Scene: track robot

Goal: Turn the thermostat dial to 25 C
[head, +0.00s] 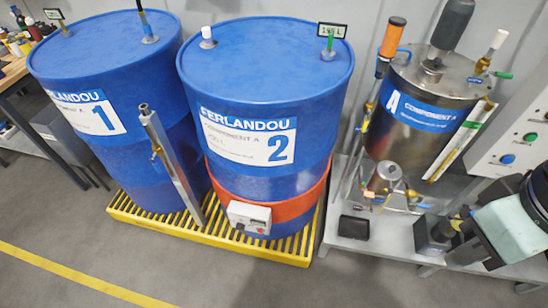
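A white thermostat box (249,217) is fixed to the front of the orange heater band (290,207) around the lower part of blue drum 2 (265,85). A small dark display and a small red spot show on its face. The dial and its setting are too small to read. My gripper is not clearly in view.
Blue drum 1 (108,60) stands to the left. A grey metal post (172,165) leans in front of the drums, left of the box. Both drums stand on a yellow grated pallet (285,247). A steel tank (415,140) and bench equipment stand right. Floor in front is clear.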

